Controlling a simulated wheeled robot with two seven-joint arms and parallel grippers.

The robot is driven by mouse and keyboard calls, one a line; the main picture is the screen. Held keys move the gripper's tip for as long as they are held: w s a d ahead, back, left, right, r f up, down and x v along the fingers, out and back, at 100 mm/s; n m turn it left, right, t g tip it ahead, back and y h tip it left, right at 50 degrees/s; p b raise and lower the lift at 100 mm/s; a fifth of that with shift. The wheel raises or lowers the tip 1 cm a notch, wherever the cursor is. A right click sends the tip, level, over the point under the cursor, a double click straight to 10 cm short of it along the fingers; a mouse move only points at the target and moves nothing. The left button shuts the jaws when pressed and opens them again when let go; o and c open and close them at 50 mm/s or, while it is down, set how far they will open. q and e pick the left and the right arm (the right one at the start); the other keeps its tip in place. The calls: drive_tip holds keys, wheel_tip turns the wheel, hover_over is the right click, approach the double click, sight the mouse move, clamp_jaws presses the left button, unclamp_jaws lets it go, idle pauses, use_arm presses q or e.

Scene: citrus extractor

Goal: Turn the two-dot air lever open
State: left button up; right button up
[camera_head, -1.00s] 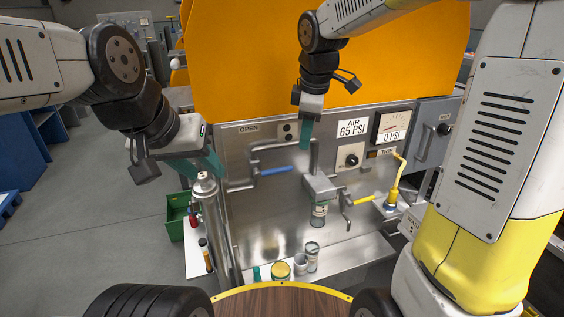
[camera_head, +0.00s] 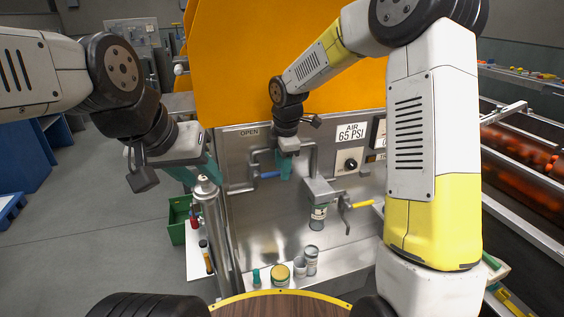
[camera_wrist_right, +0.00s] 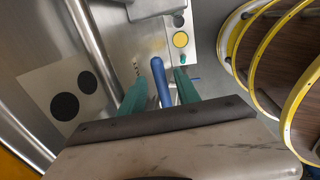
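The blue-handled lever (camera_head: 269,175) is on a grey pipe on the metal panel, its handle roughly level. My right gripper (camera_head: 284,172) is at the handle's right part in the head view and hides some of it. In the right wrist view, the blue handle (camera_wrist_right: 161,80) lies between the two green fingers of my right gripper (camera_wrist_right: 160,92), with gaps on both sides, so the gripper is open. A plate with two dark dots (camera_wrist_right: 75,95) shows to the left there. My left gripper (camera_head: 198,172) has its green fingers apart, near the top of a metal post, away from the lever.
A second lever, with a yellow handle (camera_head: 362,204), is to the right. A metal post (camera_head: 214,225) stands by my left gripper. Cans (camera_head: 310,262) and a yellow-topped jar (camera_head: 281,272) stand on the ledge below. An orange guard (camera_head: 290,60) rises above the panel.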

drive_tip(key=shift+f, duration=0.1)
clamp_jaws()
idle(1.4)
